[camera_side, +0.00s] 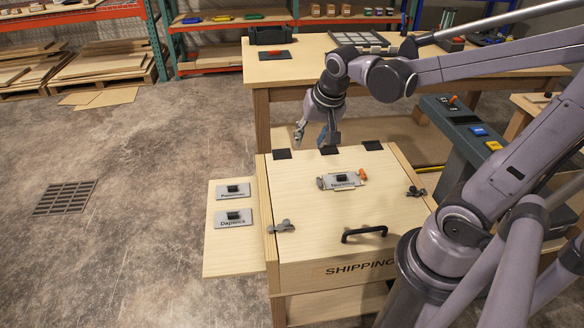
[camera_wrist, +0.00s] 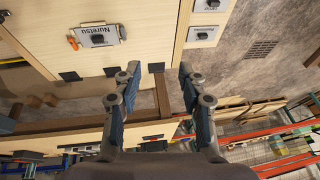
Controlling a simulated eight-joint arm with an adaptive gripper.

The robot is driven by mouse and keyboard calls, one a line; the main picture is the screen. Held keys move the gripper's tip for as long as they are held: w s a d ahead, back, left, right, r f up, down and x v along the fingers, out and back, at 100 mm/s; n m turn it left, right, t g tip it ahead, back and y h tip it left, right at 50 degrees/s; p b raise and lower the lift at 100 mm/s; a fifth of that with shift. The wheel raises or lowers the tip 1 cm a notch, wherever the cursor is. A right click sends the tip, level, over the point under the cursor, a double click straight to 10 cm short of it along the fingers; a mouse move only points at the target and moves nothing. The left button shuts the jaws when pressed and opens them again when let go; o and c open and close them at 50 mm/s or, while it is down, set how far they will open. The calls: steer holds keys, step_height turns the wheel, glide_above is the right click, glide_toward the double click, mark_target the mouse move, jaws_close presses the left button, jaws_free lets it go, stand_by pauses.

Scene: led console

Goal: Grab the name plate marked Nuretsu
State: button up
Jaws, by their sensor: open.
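The name plate marked Nuretsu (camera_wrist: 97,38) is a small grey plate with a black block on it. In the side view the same plate (camera_side: 343,181) lies on the pale wooden lid of the shipping box, its lettering too small to read surely. An orange piece sits at one end of it and a grey piece at the other. My gripper (camera_side: 316,137) is open and empty above the back edge of the box, behind the plate and apart from it. In the wrist view my gripper's (camera_wrist: 158,76) fingers are wide apart, with the plate up and to the left.
The shipping box (camera_side: 300,245) has a black handle (camera_side: 364,233) and latches at its sides. Two other grey plates, Dapirecs (camera_side: 231,219) and one above it (camera_side: 232,191), lie on a side board. A console with coloured buttons (camera_side: 479,131) stands right; a workbench (camera_side: 300,70) stands behind.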

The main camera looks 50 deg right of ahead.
steer(key=w+d+f+m+g, duration=0.3)
steer(key=d+f+m, duration=0.3)
steer(key=d+m, duration=0.35)
steer(key=m+g, duration=0.3)
steer(key=m, duration=0.5)
glide_toward(342, 176)
steer(key=x, duration=0.3)
steer(key=shift+a+f, duration=0.25)
steer(key=shift+d+x, duration=0.15)
steer(key=shift+x, duration=1.15)
steer(key=shift+d+x, duration=0.15)
steer(key=shift+x, duration=1.1)
jaws_close()
